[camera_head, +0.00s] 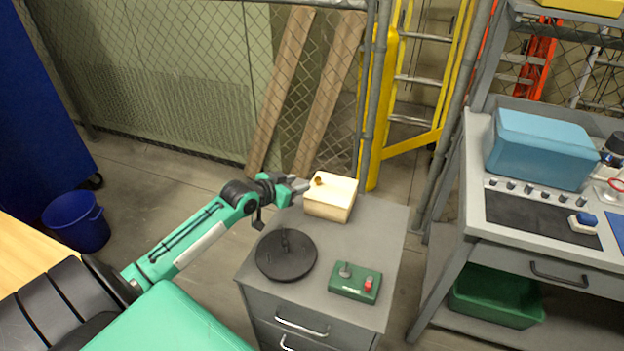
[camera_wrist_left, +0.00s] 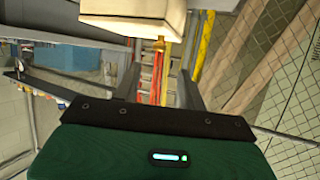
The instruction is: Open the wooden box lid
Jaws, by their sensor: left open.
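The wooden box (camera_head: 328,206) is pale and stands at the back of the grey cabinet top in the head view. Its lid (camera_head: 337,188) looks closed, with a small brown knob or latch (camera_head: 319,181) at its upper left edge. My left gripper (camera_head: 304,186) is open at the box's upper left, close to the knob; I cannot tell whether it touches. In the left wrist view the box (camera_wrist_left: 135,22) shows at the top, beyond the gripper (camera_wrist_left: 155,95). The right gripper is in neither view.
The grey cabinet (camera_head: 378,240) also carries a black round base (camera_head: 287,256) and a green control box (camera_head: 355,283) in front of the wooden box. A workbench (camera_head: 475,150) stands to the right. A blue bucket (camera_head: 76,222) is on the floor at left.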

